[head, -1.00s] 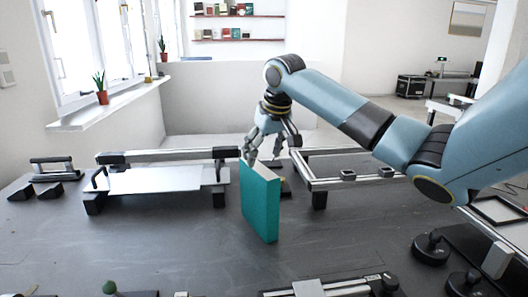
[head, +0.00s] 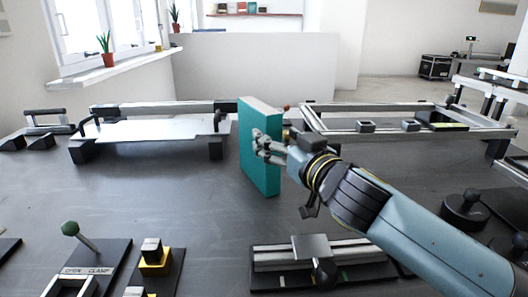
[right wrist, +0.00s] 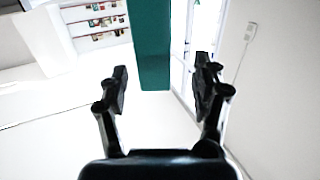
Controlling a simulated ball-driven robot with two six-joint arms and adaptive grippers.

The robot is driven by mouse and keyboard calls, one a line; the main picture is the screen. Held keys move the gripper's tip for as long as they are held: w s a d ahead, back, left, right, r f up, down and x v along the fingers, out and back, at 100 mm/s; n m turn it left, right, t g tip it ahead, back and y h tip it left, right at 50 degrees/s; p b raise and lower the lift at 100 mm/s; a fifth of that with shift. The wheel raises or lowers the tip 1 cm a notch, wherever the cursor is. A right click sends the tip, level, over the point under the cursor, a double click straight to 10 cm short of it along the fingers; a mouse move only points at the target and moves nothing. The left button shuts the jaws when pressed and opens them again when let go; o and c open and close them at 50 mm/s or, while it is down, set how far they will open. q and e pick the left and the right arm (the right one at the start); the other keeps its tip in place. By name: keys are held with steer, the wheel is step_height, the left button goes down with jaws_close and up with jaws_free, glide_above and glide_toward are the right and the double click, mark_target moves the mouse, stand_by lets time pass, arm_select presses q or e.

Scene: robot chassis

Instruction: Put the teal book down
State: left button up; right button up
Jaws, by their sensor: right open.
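The teal book (head: 250,165) stands upright on the dark worktop, left of centre in the head view. My right gripper (head: 262,145) comes in from the right, with its fingertips overlapping the book's side at mid-height. In the right wrist view, the teal book (right wrist: 150,45) shows between the two spread fingers of my right gripper (right wrist: 161,70), with visible gaps on both sides. The fingers are open. Contact between the book's base and the worktop cannot be told for certain. My left gripper is not in view.
A low frame with a pale plate (head: 150,130) stands to the left behind the book. A metal rail frame (head: 385,130) is at the back right. A green-knobbed clamp (head: 90,255) and a slide fixture (head: 310,255) lie in front. Bare worktop surrounds the book's left and front.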

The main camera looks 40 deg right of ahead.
mark_target(272, 132)
steer(key=w, duration=0.3)
steer(key=shift+w+d+r+p, duration=0.1)
steer(key=shift+d+r+p, duration=0.1)
steer(key=shift+d+p, duration=0.1)
steer(key=shift+w+d, duration=0.15)
steer(key=shift+w, duration=0.45)
steer(key=w, duration=0.2)
steer(key=w+d+p, duration=0.1)
steer(key=w, duration=0.1)
steer(key=shift+w+d+f, duration=0.1)
steer(key=shift+w+f, duration=0.1)
steer(key=shift+w, duration=0.2)
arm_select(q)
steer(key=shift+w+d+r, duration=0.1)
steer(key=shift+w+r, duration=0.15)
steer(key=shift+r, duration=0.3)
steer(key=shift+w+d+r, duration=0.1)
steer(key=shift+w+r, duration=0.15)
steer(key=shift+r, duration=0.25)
arm_select(e)
steer(key=c, duration=0.4)
jaws_close()
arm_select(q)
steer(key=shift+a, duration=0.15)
arm_select(e)
steer(key=shift+r, duration=0.1)
